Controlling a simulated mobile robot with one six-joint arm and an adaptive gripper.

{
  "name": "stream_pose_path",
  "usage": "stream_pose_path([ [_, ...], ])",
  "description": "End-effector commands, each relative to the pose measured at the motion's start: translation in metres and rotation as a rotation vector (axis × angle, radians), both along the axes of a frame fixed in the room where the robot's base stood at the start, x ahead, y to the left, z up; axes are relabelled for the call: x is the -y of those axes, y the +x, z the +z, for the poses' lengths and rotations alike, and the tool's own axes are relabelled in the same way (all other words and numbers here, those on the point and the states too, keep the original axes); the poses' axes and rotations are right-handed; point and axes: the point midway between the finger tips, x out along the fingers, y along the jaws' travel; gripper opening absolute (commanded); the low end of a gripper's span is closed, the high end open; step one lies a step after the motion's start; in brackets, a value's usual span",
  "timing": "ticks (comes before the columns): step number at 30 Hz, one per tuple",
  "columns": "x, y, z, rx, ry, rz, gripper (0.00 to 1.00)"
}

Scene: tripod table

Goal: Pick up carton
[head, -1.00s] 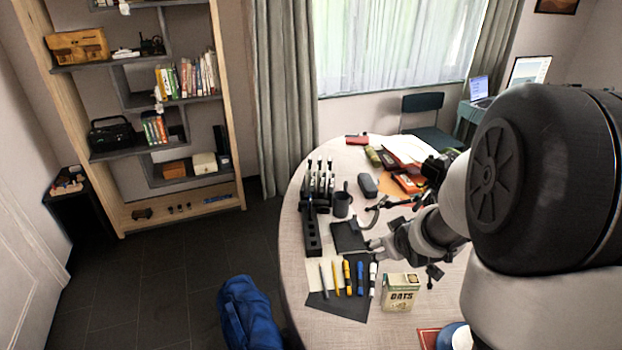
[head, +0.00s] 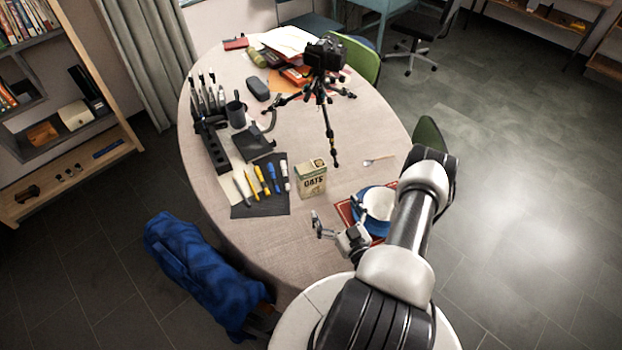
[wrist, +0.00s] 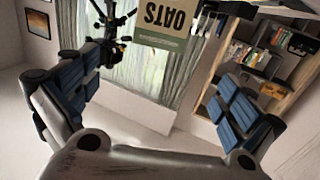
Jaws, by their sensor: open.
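The carton (head: 311,179) is a small cream and green box marked OATS. It stands upright on the round table (head: 290,237), right of a row of markers. My gripper (head: 327,226) is on the near side of the carton, apart from it, close to the table's front edge. In the wrist view the carton (wrist: 166,22) appears upside down at the top, beyond and between the spread fingers of my gripper (wrist: 155,105). The fingers are open with nothing between them. The carton's upper end in that view is cut off by the frame.
A white bowl (head: 379,203) on a blue plate (head: 372,225) lies right of my gripper. A camera on a tripod (head: 325,92) stands behind the carton. Markers (head: 262,180) on a dark mat (head: 243,211) lie to its left. Bare tabletop lies in front of the carton.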

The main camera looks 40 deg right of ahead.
Motion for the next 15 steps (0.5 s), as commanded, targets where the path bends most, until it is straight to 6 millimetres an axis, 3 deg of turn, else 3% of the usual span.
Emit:
stream_pose_path([
  [5, 0.003, 0.013, 0.0, 0.018, 0.001, -0.007, 1.0],
  [15, 0.024, 0.084, -0.001, 0.017, 0.0, -0.007, 1.0],
])
